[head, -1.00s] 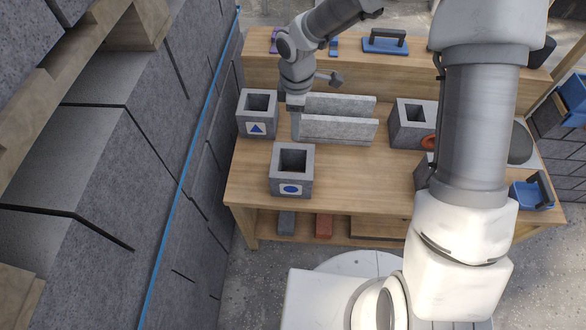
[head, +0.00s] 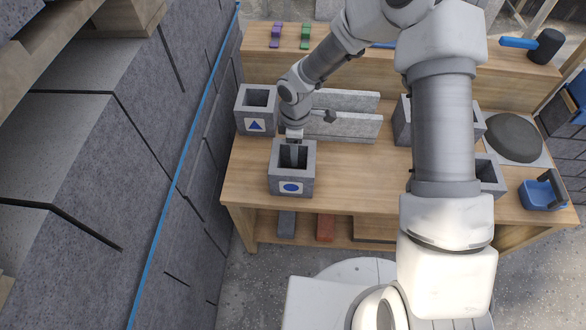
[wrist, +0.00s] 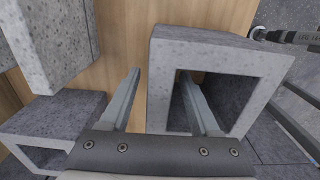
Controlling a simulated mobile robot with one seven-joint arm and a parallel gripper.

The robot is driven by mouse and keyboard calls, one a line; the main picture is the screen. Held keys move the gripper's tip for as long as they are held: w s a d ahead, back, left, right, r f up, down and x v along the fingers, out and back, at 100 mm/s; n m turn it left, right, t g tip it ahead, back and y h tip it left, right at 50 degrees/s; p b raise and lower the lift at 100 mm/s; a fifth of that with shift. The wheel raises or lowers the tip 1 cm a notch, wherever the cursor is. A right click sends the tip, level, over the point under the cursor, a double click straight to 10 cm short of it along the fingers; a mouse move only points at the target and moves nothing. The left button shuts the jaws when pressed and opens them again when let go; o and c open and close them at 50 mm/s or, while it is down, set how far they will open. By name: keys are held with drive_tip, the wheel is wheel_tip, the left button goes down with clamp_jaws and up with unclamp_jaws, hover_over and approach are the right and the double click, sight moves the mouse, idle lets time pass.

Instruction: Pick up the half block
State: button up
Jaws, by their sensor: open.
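A grey hollow single-cell block with a blue oval label (head: 280,187) stands upright at the front left of the wooden table. A similar block with a blue triangle label (head: 242,123) stands behind it to the left. My gripper (head: 294,156) is open and points down at the oval-labelled block's top opening. In the wrist view, the oval-labelled block (wrist: 206,47) is on the right. One finger reaches into its hollow and the other is outside, with the block's wall between them. Whether the fingers touch the wall cannot be told. The triangle-labelled block (wrist: 55,118) shows at lower left.
Two upright grey slabs (head: 355,127) stand close behind my gripper. More hollow blocks (head: 401,125) stand at the right, partly hidden by my arm. A blue tool (head: 543,195) lies at the right edge. The table's front left (head: 243,190) is bare. A block wall runs along the left.

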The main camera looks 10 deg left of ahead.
wheel_tip(320, 180, down, 4)
drive_tip(key=shift+a+f+b, duration=0.1)
drive_tip(key=shift+f+b, duration=0.1)
drive_tip(key=shift+b, duration=0.55)
clamp_jaws()
drive_tip(key=shift+w+r, duration=0.1)
idle(0.7)
